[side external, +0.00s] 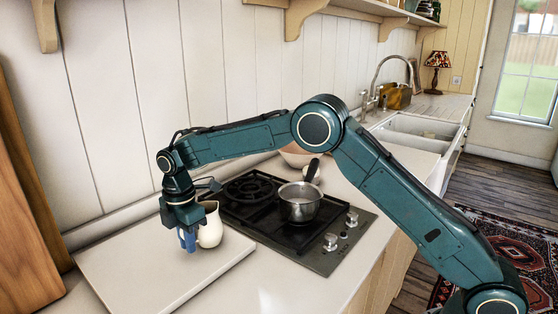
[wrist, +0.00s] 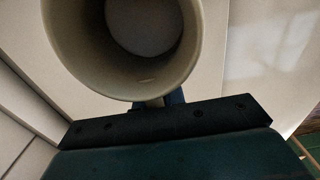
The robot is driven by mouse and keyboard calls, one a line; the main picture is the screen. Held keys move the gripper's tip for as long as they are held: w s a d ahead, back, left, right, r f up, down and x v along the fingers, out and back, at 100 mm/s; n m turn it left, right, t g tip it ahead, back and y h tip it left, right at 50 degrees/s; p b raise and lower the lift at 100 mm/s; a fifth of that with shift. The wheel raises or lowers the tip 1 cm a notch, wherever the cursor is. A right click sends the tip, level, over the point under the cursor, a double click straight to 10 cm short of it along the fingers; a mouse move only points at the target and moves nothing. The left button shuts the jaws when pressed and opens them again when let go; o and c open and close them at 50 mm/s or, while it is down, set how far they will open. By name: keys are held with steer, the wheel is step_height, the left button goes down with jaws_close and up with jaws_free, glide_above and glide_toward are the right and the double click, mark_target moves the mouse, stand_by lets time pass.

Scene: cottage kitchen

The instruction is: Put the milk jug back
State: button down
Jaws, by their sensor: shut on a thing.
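The fingers are mostly hidden there. I cannot tell whether the jug's base touches the surface.
A black gas hob (side external: 265,225) with a steel saucepan (side external: 299,203) lies close to the right of the jug. A bowl (side external: 296,158) sits behind the hob. The pale board (side external: 150,272) in front of the jug is clear. A wooden panel (side external: 22,210) stands at the left.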

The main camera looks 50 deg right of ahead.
steer(key=shift+f, duration=0.1)
stand_by(0.3)
steer(key=c, duration=1.5)
jaws_free()
step_height(320, 180, up, 11)
steer(key=shift+r, duration=0.65)
